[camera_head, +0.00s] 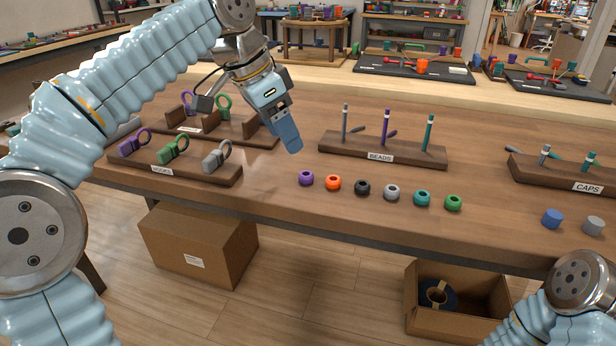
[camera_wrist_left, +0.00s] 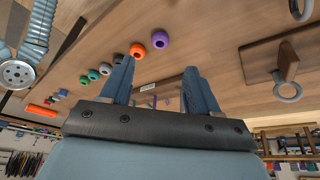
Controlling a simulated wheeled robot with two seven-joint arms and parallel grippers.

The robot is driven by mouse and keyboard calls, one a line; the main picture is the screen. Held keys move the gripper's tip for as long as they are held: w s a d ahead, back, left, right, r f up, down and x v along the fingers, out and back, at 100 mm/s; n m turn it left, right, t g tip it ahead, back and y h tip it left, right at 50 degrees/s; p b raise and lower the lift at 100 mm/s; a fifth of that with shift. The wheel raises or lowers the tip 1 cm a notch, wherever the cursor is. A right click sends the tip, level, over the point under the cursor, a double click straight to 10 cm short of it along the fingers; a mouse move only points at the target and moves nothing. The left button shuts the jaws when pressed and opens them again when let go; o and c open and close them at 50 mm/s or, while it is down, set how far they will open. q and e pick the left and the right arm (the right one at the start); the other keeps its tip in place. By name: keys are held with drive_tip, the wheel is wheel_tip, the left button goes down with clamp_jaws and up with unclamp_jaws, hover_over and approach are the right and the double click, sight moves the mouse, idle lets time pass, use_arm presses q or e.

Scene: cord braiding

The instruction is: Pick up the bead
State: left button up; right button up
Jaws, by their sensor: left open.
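Several ring-shaped beads stand in a row on the wooden table: a purple bead (camera_head: 306,178), an orange bead (camera_head: 333,183), a black bead (camera_head: 362,187), a grey bead (camera_head: 391,192), a teal bead (camera_head: 422,198) and a green bead (camera_head: 453,202). My left gripper (camera_head: 290,142) hangs above the table, behind and slightly left of the purple bead. In the left wrist view its fingers (camera_wrist_left: 158,64) are spread with nothing between them. The purple bead (camera_wrist_left: 160,40) and orange bead (camera_wrist_left: 137,50) lie beyond the fingertips. My right gripper is out of view.
A BEADS rack (camera_head: 340,149) with upright pegs stands behind the row. A blue cap (camera_head: 552,218) sits near the front edge. Cardboard boxes are on the floor.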

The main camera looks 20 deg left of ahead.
sight(303, 183)
use_arm(q)
drive_tip(key=b+x, duration=0.1)
drive_tip(key=x, duration=0.8)
drive_tip(key=shift+w+d+f, duration=0.15)
drive_tip(key=shift+f, duration=0.2)
drive_tip(key=c, duration=1.1)
